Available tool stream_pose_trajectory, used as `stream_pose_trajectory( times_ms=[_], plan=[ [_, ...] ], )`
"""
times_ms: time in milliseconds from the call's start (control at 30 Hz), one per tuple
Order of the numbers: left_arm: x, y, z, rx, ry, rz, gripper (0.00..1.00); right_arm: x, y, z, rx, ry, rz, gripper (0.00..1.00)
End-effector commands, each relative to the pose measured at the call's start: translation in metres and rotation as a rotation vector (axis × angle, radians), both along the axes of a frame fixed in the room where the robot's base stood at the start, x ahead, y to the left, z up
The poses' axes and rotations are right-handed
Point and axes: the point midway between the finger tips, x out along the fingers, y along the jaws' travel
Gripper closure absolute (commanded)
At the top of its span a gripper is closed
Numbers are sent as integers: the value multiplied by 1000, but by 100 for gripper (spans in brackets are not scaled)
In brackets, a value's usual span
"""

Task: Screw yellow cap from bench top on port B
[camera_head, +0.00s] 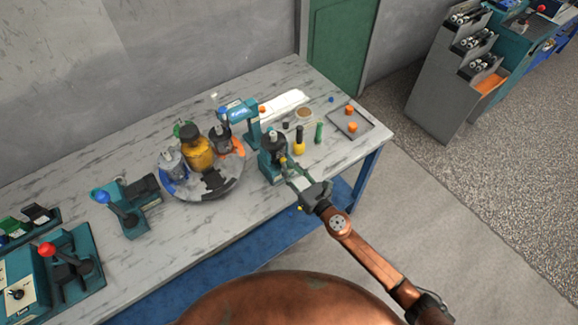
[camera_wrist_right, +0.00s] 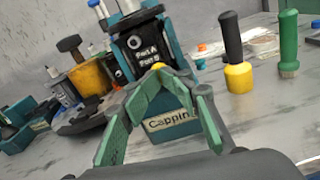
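The motor (camera_head: 275,143) stands in a teal fixture labelled "Capping" (camera_wrist_right: 172,121) at the bench's front edge. Its dark face (camera_wrist_right: 142,52) carries the labels Port A and Port B. The small yellow cap (camera_wrist_right: 158,66) is at this face, just below the Port B label. It also shows in the head view (camera_head: 283,160). My right gripper (camera_head: 288,167) reaches in from the right, and its green fingers (camera_wrist_right: 168,80) converge on the cap. The fingertips partly hide the cap, so its seating on the port cannot be told. My left gripper is outside both views.
A yellow-and-black tool (camera_head: 299,141) and a green tool (camera_head: 319,132) stand right of the fixture. A tray (camera_head: 364,131) holds orange parts. A round carousel (camera_head: 226,186) with several parts is at left. Lever presses (camera_head: 128,213) stand farther left.

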Motion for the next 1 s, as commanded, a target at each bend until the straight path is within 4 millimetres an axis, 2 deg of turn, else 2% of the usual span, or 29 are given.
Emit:
stream_pose_trajectory(
  times_ms=[233, 400, 1000],
  plan=[
    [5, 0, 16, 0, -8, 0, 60, 0, 1, 3, -482, -350, 2, 75],
    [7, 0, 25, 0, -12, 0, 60, -1, 2, 1, -682, -497, 1, 75],
    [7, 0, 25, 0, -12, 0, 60, -1, 1, 3, -691, -505, 1, 75]
  ],
)
